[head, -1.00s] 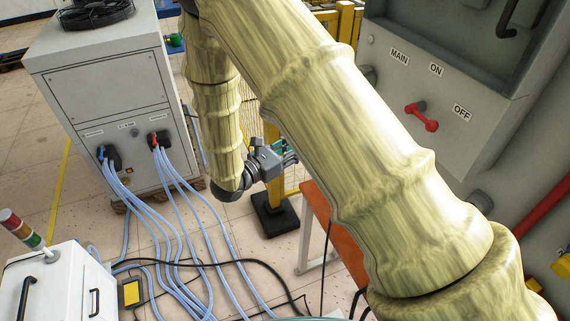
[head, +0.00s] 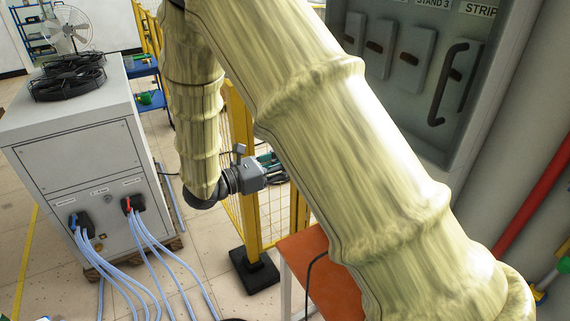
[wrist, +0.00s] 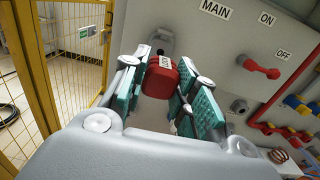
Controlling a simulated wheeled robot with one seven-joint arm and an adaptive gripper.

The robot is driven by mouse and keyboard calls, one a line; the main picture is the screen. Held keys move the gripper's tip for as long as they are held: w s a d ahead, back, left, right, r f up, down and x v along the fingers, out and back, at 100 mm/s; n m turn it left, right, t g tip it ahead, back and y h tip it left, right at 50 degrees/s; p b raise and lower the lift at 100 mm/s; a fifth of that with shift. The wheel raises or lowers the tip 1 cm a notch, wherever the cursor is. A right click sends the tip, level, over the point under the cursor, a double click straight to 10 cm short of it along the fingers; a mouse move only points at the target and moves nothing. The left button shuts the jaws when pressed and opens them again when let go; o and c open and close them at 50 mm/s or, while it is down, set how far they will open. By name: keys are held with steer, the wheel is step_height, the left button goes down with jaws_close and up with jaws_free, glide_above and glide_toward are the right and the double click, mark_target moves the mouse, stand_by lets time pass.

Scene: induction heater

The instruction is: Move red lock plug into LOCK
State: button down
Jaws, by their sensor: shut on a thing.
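The red lock plug (wrist: 160,80) is between the teal-padded fingers of my gripper (head: 272,168), which is shut on it. The plug looks apart from this fitting, but the gap is hard to judge. In the head view the gripper is beside a yellow post, and the plug cannot be made out there.
A red switch handle (wrist: 262,69) is on the panel at right, among MAIN, ON and OFF labels. Red and blue parts (wrist: 300,105) hang lower right. A yellow mesh fence (wrist: 75,60) stands left. An orange-topped table (head: 325,275) and a grey cabinet (head: 75,150) flank the floor.

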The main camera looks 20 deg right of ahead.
steer(key=shift+d, duration=0.1)
steer(key=shift+w+d, duration=0.15)
steer(key=shift+d, duration=1.25)
steer(key=shift+w+d, duration=0.1)
steer(key=shift+d, duration=1.3)
steer(key=shift+d, duration=0.6)
stand_by(1.3)
steer(key=c, duration=1)
jaws_free()
steer(key=shift+c, duration=0.2)
steer(key=shift+a, duration=0.65)
